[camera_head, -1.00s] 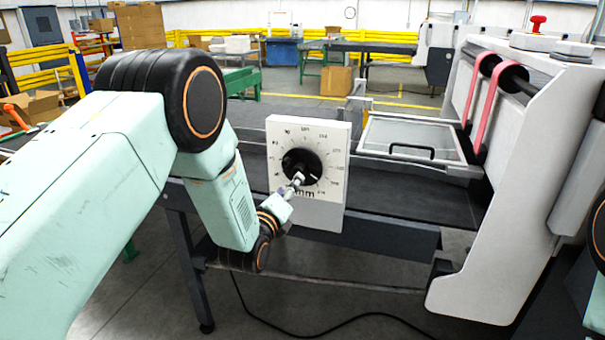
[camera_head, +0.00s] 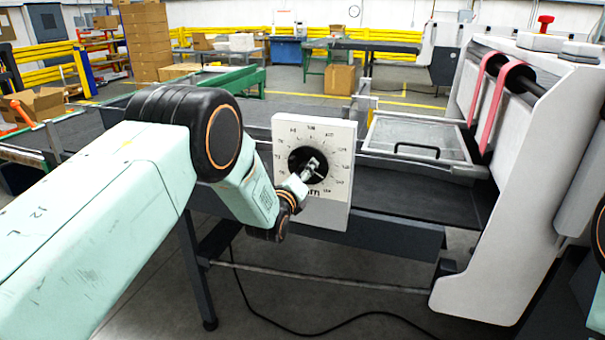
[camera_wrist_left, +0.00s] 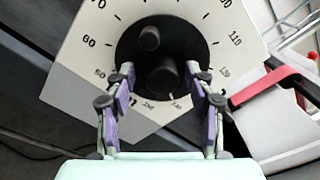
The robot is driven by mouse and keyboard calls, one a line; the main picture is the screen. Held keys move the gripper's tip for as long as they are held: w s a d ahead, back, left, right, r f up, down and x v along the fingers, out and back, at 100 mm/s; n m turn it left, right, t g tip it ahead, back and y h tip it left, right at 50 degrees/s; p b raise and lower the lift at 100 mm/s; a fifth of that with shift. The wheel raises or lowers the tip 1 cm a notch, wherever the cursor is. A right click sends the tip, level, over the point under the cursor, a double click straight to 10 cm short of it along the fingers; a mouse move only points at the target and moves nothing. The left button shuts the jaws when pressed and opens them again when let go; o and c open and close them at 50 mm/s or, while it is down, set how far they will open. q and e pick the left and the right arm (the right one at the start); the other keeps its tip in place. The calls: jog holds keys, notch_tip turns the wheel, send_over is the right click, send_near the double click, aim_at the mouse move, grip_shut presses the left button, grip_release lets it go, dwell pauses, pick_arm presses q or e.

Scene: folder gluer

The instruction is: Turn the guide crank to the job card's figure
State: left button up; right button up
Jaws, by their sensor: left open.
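The guide crank (camera_head: 296,160) is a black round disc on a white dial plate (camera_head: 338,208) with printed figures around it. In the left wrist view the crank (camera_wrist_left: 187,40) carries two dark knobs, a smaller upper one (camera_wrist_left: 149,38) and a larger lower one (camera_wrist_left: 164,80). My left gripper (camera_head: 313,166) is in front of the disc. In the wrist view its fingers (camera_wrist_left: 160,72) are open, one on each side of the larger knob; whether they touch it I cannot tell. Figures such as 60 and 110 are legible there. I cannot make out a job card. My right gripper is out of view.
A clear-topped tray with a black handle (camera_head: 417,150) lies right of the dial plate. The white machine housing (camera_head: 500,210) with red belts (camera_head: 497,95) stands further right. A dark table (camera_head: 420,200) runs behind the plate. A cable lies on the floor below.

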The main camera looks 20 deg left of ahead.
pick_arm(q)
jog(key=shift+d, duration=0.1)
jog(key=shift+s+d+r, duration=0.1)
jog(key=shift+s+r, duration=0.1)
jog(key=shift+c, duration=1.4)
jog(key=shift+w+f, duration=0.1)
jog(key=c, duration=0.4)
grip_shut()
jog(key=shift+n, duration=0.3)
